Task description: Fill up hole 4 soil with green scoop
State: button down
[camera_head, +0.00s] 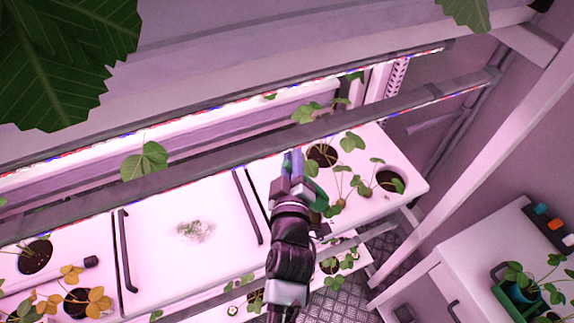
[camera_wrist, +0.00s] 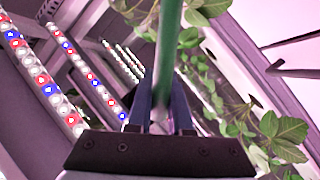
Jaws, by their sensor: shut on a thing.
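My gripper (camera_head: 293,165) is shut on the green scoop (camera_head: 317,194), above the rack's white top at the centre. In the wrist view, my gripper (camera_wrist: 160,115) has its two fingers on either side of the scoop's green handle (camera_wrist: 169,45). The scoop's bowl and any soil in it cannot be made out. The right white panel (camera_head: 411,194) has round holes with dark soil, such as the back hole (camera_head: 322,156) and the right hole (camera_head: 391,182). Seedlings stand around them. My arm partly hides this panel, and no hole numbers are readable.
Grey light bars (camera_head: 330,125) cross above the rack, close to my gripper. The middle white panel (camera_head: 165,270) has dark handles and a small pale green patch. Yellow-leaved plants (camera_head: 97,300) grow at the lower left. A side bench (camera_head: 465,255) holds a green crate (camera_head: 503,294).

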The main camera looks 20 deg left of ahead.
jog(key=w+d+r+m+t+y+b, duration=0.1)
jog(key=d+r+m+b, duration=0.2)
jog(key=d+m+b, duration=0.2)
jog(key=shift+w+d+m+b, duration=0.3)
jog(key=shift+d+m+b, duration=0.1)
jog(key=shift+d+m, duration=1.05)
